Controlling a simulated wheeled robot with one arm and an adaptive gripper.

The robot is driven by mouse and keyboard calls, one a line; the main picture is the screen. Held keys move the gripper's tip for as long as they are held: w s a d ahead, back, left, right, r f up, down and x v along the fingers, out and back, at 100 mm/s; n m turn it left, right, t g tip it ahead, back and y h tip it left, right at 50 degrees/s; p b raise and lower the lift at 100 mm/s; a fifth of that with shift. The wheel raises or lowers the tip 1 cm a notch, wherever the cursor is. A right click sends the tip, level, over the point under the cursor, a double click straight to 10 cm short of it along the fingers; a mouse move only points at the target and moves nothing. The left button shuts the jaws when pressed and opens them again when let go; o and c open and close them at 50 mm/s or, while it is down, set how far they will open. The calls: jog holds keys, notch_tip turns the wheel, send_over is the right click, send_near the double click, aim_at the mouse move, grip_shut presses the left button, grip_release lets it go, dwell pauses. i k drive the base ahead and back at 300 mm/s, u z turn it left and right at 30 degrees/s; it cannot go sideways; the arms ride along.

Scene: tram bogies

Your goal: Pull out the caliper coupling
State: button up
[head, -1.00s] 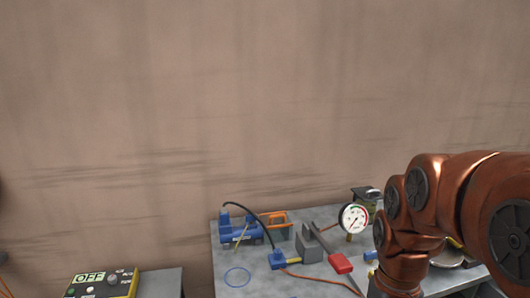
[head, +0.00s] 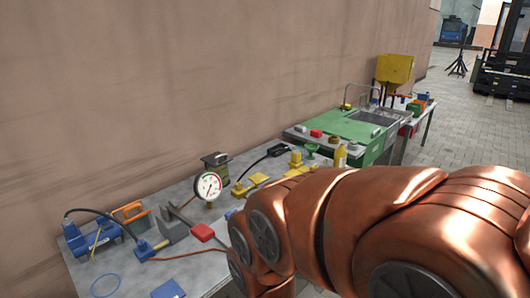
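I cannot make out a caliper coupling for certain in the head view. A blue pump-like device (head: 90,238) with a black hose sits at the left of the grey workbench (head: 205,265). A small blue fitting (head: 144,249) with an orange cable lies beside it. A round pressure gauge (head: 207,186) stands upright on the bench. My copper-coloured arm (head: 330,225) fills the lower right and hides part of the bench. My gripper is out of view.
A red-handled tool (head: 202,232), an orange-framed box (head: 130,214) and a blue ring (head: 106,285) lie on the bench. Yellow parts (head: 250,184) lie right of the gauge. A green sink unit (head: 345,135) stands farther along the wall. Open floor (head: 460,130) shows at right.

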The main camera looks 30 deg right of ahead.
aim_at(296, 154)
jog(key=z, duration=2.2)
jog(key=i, duration=2.55)
jog(key=u, duration=3)
